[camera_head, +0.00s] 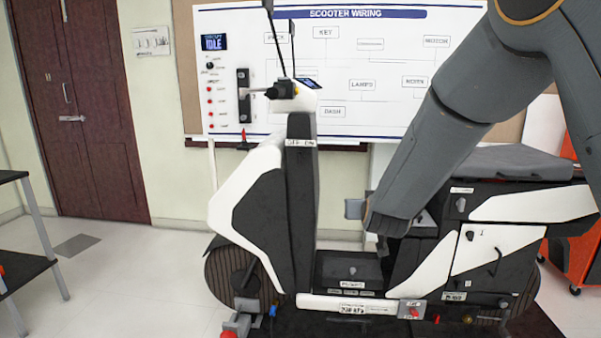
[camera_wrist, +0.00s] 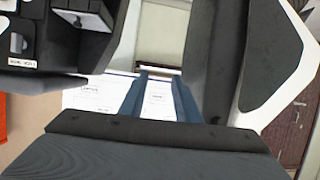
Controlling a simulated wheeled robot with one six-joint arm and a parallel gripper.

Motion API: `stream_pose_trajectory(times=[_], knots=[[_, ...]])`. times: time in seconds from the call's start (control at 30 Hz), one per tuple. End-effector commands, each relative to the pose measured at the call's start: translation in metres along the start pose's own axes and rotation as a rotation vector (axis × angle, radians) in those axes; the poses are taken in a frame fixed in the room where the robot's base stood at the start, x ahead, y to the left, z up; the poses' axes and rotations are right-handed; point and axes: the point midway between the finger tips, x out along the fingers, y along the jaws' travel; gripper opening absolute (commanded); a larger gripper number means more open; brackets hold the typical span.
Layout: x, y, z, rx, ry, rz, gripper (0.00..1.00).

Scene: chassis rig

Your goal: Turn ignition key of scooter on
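The white and black scooter (camera_head: 265,215) stands upright in the head view, its front column to the left and its seat to the right. A small OFF/ON label (camera_head: 300,142) is near the top of the column's dark inner face. I cannot make out the ignition key itself. My gripper (camera_wrist: 160,76) shows in the wrist view as two blue-grey fingers, apart, with nothing between them. In the head view my arm reaches down over the scooter's middle, between column and seat, well below and right of the label. My fingers are hard to make out there.
A wiring board (camera_head: 345,65) hangs on the wall behind the scooter. The dark seat (camera_head: 520,163) and the handlebar grip (camera_head: 283,90) flank the open footwell. A black shelf table (camera_head: 22,272) stands at left. Floor between it and the scooter is clear.

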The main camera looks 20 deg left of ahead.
Motion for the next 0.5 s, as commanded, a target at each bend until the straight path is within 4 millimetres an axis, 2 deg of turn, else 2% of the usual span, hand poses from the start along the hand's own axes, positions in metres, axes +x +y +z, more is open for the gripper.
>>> stream_pose_trajectory(times=[0.03, 0.1, 0.2, 0.33, 0.4, 0.5], knots=[[0.024, -0.034, -0.009, -0.011, 0.104, -0.012, 0.3], [0.041, -0.072, -0.03, -0.018, 0.255, -0.01, 0.3], [0.05, -0.121, -0.051, -0.018, 0.445, 0.001, 0.3], [0.045, -0.165, -0.065, -0.008, 0.625, 0.025, 0.3], [0.04, -0.179, -0.068, -0.002, 0.689, 0.038, 0.3], [0.035, -0.191, -0.071, 0.004, 0.744, 0.05, 0.3]])
